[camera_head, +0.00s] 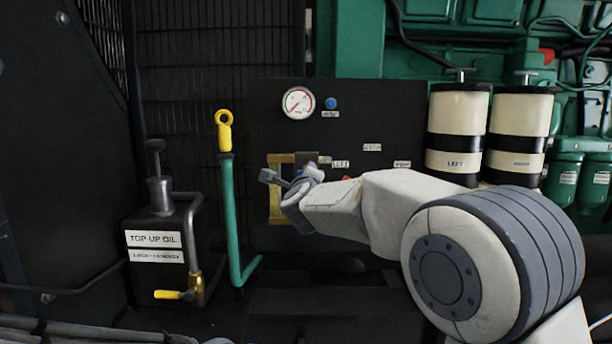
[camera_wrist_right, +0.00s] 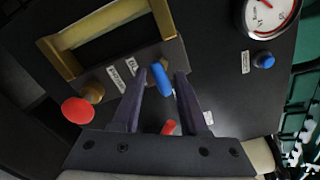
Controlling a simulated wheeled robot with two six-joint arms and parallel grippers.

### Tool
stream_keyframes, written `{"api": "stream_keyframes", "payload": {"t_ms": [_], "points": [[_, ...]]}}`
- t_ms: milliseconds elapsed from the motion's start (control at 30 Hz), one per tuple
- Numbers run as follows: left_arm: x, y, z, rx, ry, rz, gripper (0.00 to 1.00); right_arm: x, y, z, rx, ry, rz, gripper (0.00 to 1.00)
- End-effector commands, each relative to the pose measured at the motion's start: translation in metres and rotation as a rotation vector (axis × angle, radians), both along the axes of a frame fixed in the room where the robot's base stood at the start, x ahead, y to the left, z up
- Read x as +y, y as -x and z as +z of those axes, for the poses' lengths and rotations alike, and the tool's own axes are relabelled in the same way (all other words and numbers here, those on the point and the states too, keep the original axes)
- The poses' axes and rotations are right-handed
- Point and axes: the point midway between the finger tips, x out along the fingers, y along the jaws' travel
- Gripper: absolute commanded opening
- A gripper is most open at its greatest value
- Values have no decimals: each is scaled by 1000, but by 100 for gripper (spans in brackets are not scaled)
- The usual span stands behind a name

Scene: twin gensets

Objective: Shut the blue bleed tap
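A blue lever-shaped handle (camera_wrist_right: 161,79), which looks like the blue bleed tap, sticks out of the dark panel in the right wrist view. My right gripper (camera_wrist_right: 162,73) is open, with one finger on each side of the blue handle near the fingertips. I cannot tell whether either finger touches it. In the head view my right gripper (camera_head: 288,180) is at the panel's lower left, and my arm hides much of that area. I cannot make out the blue handle there. My left gripper is in neither view.
The panel (camera_head: 372,115) carries a round gauge (camera_head: 298,103) and a blue button (camera_head: 331,103). A brass frame (camera_wrist_right: 67,57), a red knob (camera_wrist_right: 77,111) and a smaller red part (camera_wrist_right: 168,128) are near the gripper. A green lever (camera_head: 232,210) and top-up oil can (camera_head: 153,240) stand left.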

Motion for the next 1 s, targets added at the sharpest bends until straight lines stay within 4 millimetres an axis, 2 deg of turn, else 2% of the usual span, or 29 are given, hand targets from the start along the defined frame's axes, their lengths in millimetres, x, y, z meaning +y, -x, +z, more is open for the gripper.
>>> {"api": "stream_keyframes", "payload": {"t_ms": [267,367,700,800,1000], "points": [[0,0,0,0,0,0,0,1,4,2,-3,2,3,44],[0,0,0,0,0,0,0,2,16,2,-2,3,4,44],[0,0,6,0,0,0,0,1,80,3,-2,1,2,44],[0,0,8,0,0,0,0,1,94,2,-1,1,3,44],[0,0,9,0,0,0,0,1,105,1,-1,1,0,44]]}}
